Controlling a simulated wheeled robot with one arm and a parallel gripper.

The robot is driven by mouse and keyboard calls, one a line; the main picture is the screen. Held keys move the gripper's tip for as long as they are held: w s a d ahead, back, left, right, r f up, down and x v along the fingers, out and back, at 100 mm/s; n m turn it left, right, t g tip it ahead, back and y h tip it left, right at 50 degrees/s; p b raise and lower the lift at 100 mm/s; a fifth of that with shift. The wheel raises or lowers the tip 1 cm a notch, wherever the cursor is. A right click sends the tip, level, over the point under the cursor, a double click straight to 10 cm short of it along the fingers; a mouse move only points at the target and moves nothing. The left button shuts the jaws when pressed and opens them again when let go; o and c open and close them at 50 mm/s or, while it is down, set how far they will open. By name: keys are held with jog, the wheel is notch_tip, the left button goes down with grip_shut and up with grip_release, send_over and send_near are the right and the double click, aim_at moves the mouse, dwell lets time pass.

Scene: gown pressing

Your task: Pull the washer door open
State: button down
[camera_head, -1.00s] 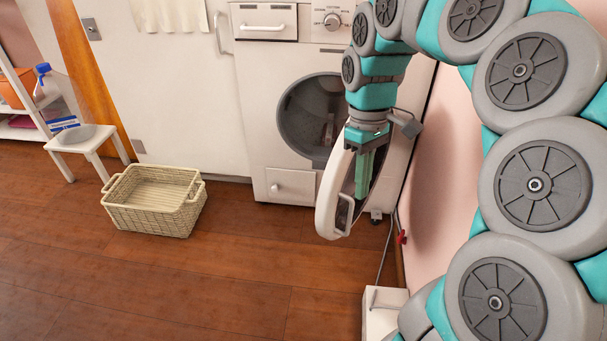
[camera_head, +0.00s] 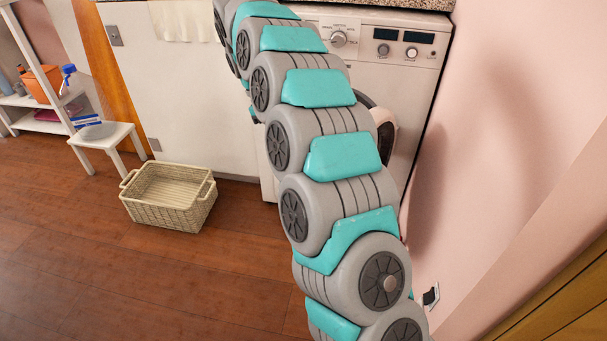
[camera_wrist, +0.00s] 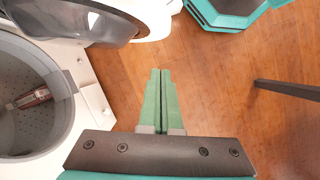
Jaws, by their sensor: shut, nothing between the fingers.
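The white washer (camera_head: 400,75) stands against the right wall, its front largely hidden behind my arm. Its round door is open; part of the rim (camera_head: 387,128) shows just right of my arm. In the wrist view the door's dark inner face (camera_wrist: 112,22) and white rim (camera_wrist: 160,22) fill the top, swung away from the opening. The grey drum (camera_wrist: 20,125) lies open at the left, with a reddish and grey item inside. My gripper (camera_wrist: 160,72) is shut and empty, its green fingers together over the floor, apart from the door. The head view hides it.
A wicker basket (camera_head: 168,202) sits on the wood floor left of the washer. A white stool (camera_head: 100,135) and shelf (camera_head: 42,126) stand farther left. The pink wall (camera_head: 500,130) is close on the right. A dark bar (camera_wrist: 290,89) crosses the wrist view's right side.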

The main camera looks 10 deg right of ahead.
jog(key=s+d+f, duration=0.5)
jog(key=f, duration=0.4)
jog(key=shift+s+p, duration=0.3)
jog(key=shift+s, duration=0.05)
jog(key=shift+d, duration=0.1)
jog(key=s+d+n+t, duration=0.1)
jog(key=s+d+n, duration=0.2)
jog(key=s+d, duration=0.4)
jog(key=shift+s+d+h, duration=0.4)
jog(key=shift+s, duration=0.45)
